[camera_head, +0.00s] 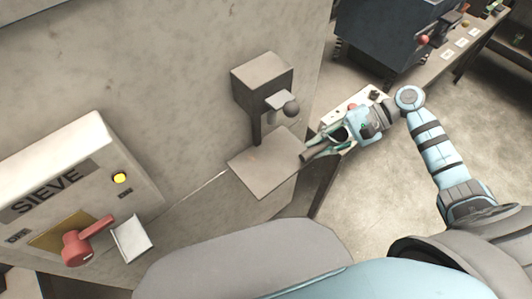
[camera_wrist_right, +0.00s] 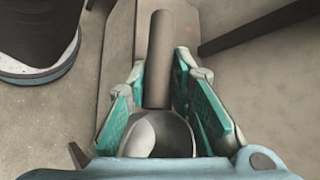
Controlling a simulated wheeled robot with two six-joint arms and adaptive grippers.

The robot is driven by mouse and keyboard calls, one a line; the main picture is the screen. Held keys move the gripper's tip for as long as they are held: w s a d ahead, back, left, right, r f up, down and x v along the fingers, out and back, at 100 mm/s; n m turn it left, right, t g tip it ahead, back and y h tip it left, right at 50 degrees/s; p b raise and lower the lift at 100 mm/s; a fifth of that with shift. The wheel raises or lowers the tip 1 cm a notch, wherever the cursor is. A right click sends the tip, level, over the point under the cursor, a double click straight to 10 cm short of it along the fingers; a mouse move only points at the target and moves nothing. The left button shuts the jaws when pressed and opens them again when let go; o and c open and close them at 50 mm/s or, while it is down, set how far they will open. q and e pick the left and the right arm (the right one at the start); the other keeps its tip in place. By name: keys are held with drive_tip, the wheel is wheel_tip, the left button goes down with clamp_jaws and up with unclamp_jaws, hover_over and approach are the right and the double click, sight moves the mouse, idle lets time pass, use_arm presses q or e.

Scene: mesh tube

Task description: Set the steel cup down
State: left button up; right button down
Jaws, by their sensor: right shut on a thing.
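My right gripper (camera_head: 318,150) comes in from the right and is at the right corner of a square grey plate (camera_head: 262,178). I cannot tell whether cup or handle touches the plate. My left gripper is not in view.
A grey box with a dark knob (camera_head: 291,108) stands behind the plate. At left is a SIEVE panel (camera_head: 90,150) with a red lever (camera_head: 85,240) and a lit yellow lamp (camera_head: 119,178). A white panel (camera_head: 350,105) lies beyond the gripper. Open floor lies right.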

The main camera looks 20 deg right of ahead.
drive_tip(key=a, duration=0.2)
drive_tip(key=a+p, duration=0.1)
drive_tip(key=a, duration=0.1)
drive_tip(key=a+r+p, duration=0.1)
drive_tip(key=a, duration=0.1)
drive_tip(key=shift+w, duration=0.3)
drive_tip(key=a+p, duration=0.1)
drive_tip(key=a, duration=0.2)
drive_tip(key=w+a+p, duration=0.1)
drive_tip(key=a, duration=0.5)
drive_tip(key=shift+w+a+f+p, duration=0.15)
drive_tip(key=shift+w+a+p, duration=0.05)
drive_tip(key=shift+w+p, duration=0.2)
use_arm(q)
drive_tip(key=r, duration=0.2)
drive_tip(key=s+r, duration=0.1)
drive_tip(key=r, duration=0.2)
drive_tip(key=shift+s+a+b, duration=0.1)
drive_tip(key=shift+b, duration=0.2)
use_arm(e)
drive_tip(key=shift+f, duration=0.8)
drive_tip(key=c, duration=1.8)
unclamp_jaws()
drive_tip(key=shift+d+f, duration=0.1)
drive_tip(key=o, duration=0.5)
drive_tip(key=shift+s, duration=0.1)
